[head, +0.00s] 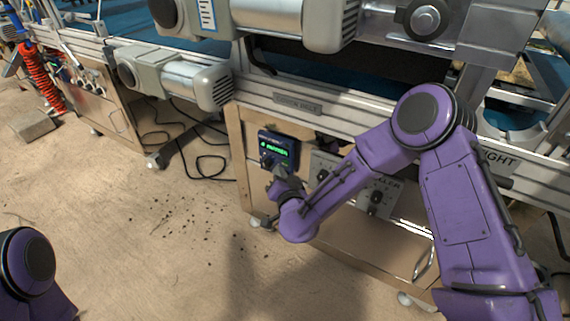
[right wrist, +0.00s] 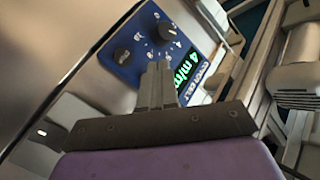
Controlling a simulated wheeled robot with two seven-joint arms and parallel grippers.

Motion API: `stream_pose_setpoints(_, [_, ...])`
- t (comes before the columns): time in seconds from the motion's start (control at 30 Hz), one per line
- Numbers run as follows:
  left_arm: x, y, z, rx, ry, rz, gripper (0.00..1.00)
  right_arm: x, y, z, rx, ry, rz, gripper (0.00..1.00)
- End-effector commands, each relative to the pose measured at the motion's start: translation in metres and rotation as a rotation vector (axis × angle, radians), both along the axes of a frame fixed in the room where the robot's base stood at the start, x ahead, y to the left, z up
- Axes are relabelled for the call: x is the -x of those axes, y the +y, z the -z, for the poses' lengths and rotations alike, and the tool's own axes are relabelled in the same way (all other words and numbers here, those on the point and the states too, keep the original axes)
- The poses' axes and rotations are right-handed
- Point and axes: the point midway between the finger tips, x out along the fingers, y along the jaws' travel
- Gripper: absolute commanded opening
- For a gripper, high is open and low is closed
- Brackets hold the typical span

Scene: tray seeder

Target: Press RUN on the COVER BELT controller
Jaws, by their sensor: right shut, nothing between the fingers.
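The COVER BELT controller (head: 290,143) is a small dark blue box with a lit green display, on the wooden front panel of the machine. In the right wrist view its blue face (right wrist: 112,72) fills the upper middle, with dark knobs, small buttons and a green display reading about "4 m/min". My right gripper (head: 279,172) is at the lower part of the controller. Its closed fingers (right wrist: 158,68) are empty and overlap the face beside the display; I cannot tell whether they touch it. I cannot make out the RUN button. My left gripper is out of view.
A grey panel with black knobs (head: 376,197) sits right of the controller, partly behind my right arm. Grey motors (head: 213,87) and the metal frame rail (head: 345,114) are above and left. Black cables (head: 205,165) lie on the floor.

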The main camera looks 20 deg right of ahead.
Motion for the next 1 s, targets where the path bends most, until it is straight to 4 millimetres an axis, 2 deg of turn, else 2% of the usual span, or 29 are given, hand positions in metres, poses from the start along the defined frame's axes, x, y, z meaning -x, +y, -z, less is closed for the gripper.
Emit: stream_pose_setpoints(1.0, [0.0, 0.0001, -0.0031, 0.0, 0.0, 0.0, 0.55, -0.005, -0.0068, 0.0001, 0.0, 0.001, -0.001, 0.0])
